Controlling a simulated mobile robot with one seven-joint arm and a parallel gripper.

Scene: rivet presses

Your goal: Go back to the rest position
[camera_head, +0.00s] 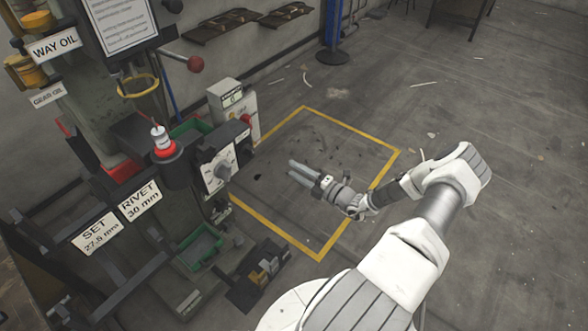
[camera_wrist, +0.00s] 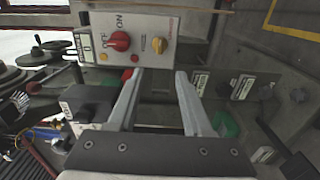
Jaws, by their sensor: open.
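My gripper (camera_head: 291,168) is open and empty. In the head view it hangs over the floor area framed by a yellow line, with its two fingers pointing left toward the rivet press (camera_head: 125,120). My arm reaches in from the lower right, bent at the elbow. In the wrist view the two fingers of my gripper (camera_wrist: 156,78) stand apart with nothing between them. Beyond the fingertips is a pale control box (camera_wrist: 140,42) with a red ON/OFF knob and a yellow knob.
The press carries a switch box (camera_head: 235,108), a red ball handle (camera_head: 195,63) and plates reading "RIVET 30 mm" (camera_head: 140,201) and "SET 27.5 mm" (camera_head: 97,233). A dark tray (camera_head: 243,295) with small parts sits low in front. Open floor (camera_head: 490,110) lies to the right.

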